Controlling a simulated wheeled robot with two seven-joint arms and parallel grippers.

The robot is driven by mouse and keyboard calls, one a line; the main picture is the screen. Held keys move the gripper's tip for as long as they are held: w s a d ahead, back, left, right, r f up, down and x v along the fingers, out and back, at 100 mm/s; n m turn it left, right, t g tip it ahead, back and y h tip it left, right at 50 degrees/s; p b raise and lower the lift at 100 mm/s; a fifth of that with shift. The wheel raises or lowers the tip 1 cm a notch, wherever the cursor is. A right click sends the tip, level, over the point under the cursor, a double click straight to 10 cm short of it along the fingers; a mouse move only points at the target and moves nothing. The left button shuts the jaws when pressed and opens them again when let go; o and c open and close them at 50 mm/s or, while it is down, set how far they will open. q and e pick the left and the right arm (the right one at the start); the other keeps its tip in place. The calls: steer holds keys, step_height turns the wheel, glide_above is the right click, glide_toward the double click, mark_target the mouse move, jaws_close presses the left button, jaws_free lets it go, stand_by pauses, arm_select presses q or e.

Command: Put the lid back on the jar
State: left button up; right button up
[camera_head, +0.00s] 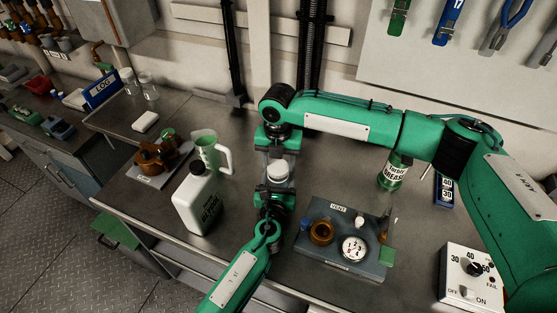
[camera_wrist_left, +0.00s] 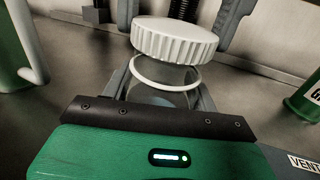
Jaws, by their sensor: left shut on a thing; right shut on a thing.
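The white ridged lid (camera_wrist_left: 175,42) is above the mouth of the clear glass jar (camera_wrist_left: 160,95) in the left wrist view. A narrow gap shows between the lid and the jar's white neck ring. The lid looks slightly tilted in that view. In the head view the lid (camera_head: 278,171) hides most of the jar. My right gripper (camera_head: 277,160) comes down from above and is shut on the lid. My left gripper (camera_head: 276,190) is shut on the jar's sides from the front and holds it upright, low over the bench. I cannot tell whether the jar touches the bench.
A white bottle (camera_head: 196,205) and a green jug (camera_head: 208,150) stand to the left. A grey VENT panel (camera_head: 310,245) with a gauge lies to the right. A green degreaser can (camera_head: 392,175) stands beneath my right arm. A switch box (camera_head: 460,262) is at far right.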

steer(key=shift+f, duration=0.55)
